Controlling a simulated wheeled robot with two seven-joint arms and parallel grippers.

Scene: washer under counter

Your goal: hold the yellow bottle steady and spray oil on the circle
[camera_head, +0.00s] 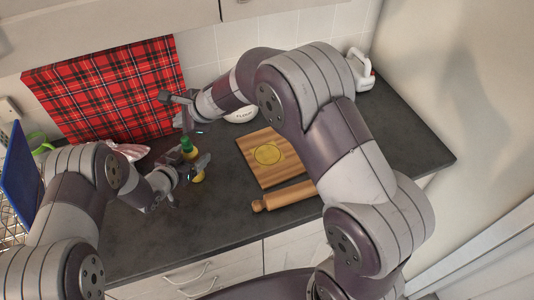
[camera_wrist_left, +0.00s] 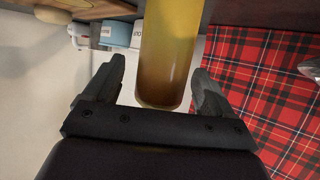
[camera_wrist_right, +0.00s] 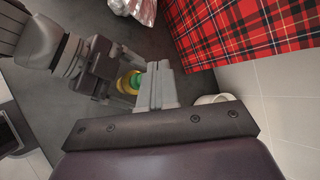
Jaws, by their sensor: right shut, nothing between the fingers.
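The yellow bottle (camera_head: 198,177) with a green top (camera_head: 187,145) stands on the dark counter. My left gripper (camera_head: 187,172) is around its body. In the left wrist view the bottle (camera_wrist_left: 168,55) is between the spread fingers (camera_wrist_left: 158,85), with a visible gap at the left finger; contact at the right finger is unclear. My right gripper (camera_head: 183,121) is shut and empty, just above the bottle's top. In the right wrist view its closed fingers (camera_wrist_right: 157,85) are beside the green top (camera_wrist_right: 136,81). The yellow circle (camera_head: 267,155) lies on a wooden board (camera_head: 258,179) right of the bottle.
A rolling pin (camera_head: 285,196) lies in front of the board. A red plaid panel (camera_head: 105,88) leans on the back wall. A white bowl (camera_head: 241,115) is behind the board, and a white object (camera_head: 360,70) stands in the far corner.

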